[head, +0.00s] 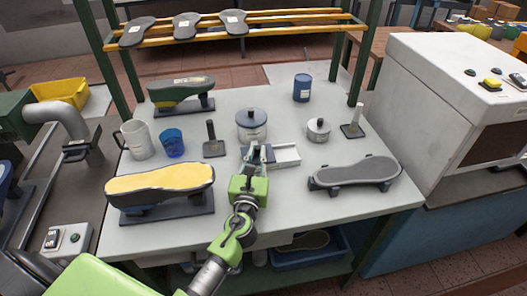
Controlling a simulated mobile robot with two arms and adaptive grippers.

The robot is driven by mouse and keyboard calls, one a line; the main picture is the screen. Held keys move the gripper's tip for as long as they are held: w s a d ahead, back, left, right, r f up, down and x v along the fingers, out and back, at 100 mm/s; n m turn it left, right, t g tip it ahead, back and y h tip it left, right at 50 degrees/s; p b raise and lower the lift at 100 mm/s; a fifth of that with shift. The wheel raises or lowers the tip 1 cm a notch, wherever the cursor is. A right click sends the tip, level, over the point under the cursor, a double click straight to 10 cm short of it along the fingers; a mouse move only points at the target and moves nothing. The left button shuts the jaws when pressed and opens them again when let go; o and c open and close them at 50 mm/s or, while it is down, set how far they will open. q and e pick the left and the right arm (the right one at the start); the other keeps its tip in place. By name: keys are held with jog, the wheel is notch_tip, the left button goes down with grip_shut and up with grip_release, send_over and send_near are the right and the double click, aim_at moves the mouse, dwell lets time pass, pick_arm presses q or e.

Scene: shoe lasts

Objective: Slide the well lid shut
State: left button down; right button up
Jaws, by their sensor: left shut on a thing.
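The well (287,155) is a low, white, open rectangular box near the middle of the bench. The grey-blue well lid (262,165) shows at its left end, partly hidden by my left gripper. The right part of the well is uncovered. My left gripper (255,155), on a green arm reaching up from the lower left, is shut on the lid at the well's left side. The fingertips are small here and the exact grip is partly hidden. My right gripper is not in view.
A blue-lidded pot (251,126) stands just behind the gripper. A small lidded pot (318,130) is right of the well. The bench front right of my arm is clear.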

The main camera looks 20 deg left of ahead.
pick_arm(q)
jog(key=shift+a+f, duration=0.1)
jog(key=c, duration=2.2)
grip_release()
jog(key=shift+s, duration=0.1)
jog(key=shift+o, duration=1.1)
jog(key=shift+a, duration=0.15)
jog(key=shift+s, duration=0.15)
jog(key=shift+s+d, duration=0.25)
jog(key=shift+s, duration=0.1)
jog(key=v, duration=1.1)
jog(key=shift+s, duration=0.1)
